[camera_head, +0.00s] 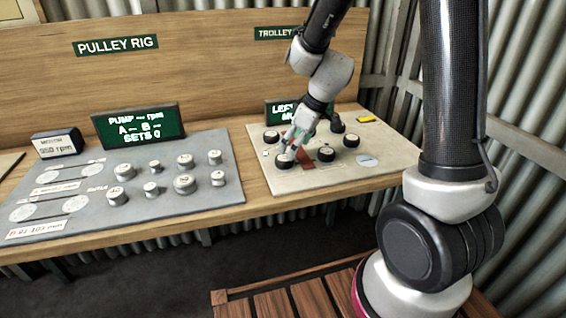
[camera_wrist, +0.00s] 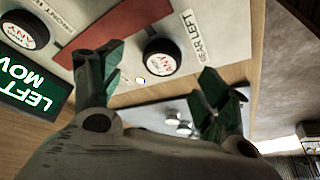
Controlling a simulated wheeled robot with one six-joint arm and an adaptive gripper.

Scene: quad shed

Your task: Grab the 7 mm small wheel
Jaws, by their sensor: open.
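My gripper (camera_head: 292,146) hangs low over the pale trolley board (camera_head: 384,155), its green-tipped fingers apart and empty. In the wrist view my gripper (camera_wrist: 160,75) has a black wheel with a white "ANY" face (camera_wrist: 161,58) in the gap between its fingertips. A second "ANY" wheel (camera_wrist: 25,33) lies at the upper left. I cannot read a 7 mm mark on any wheel. Small grey wheels (camera_head: 152,189) stand on the grey pulley plate (camera_head: 217,198).
A green "LEFT" sign (camera_wrist: 33,88) stands close to the fingers in the wrist view. More black wheels (camera_head: 325,154) and a red strip (camera_head: 306,160) are on the trolley board. A pulley display (camera_head: 138,125) stands at the left. A wooden slatted surface (camera_head: 300,297) lies below in front.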

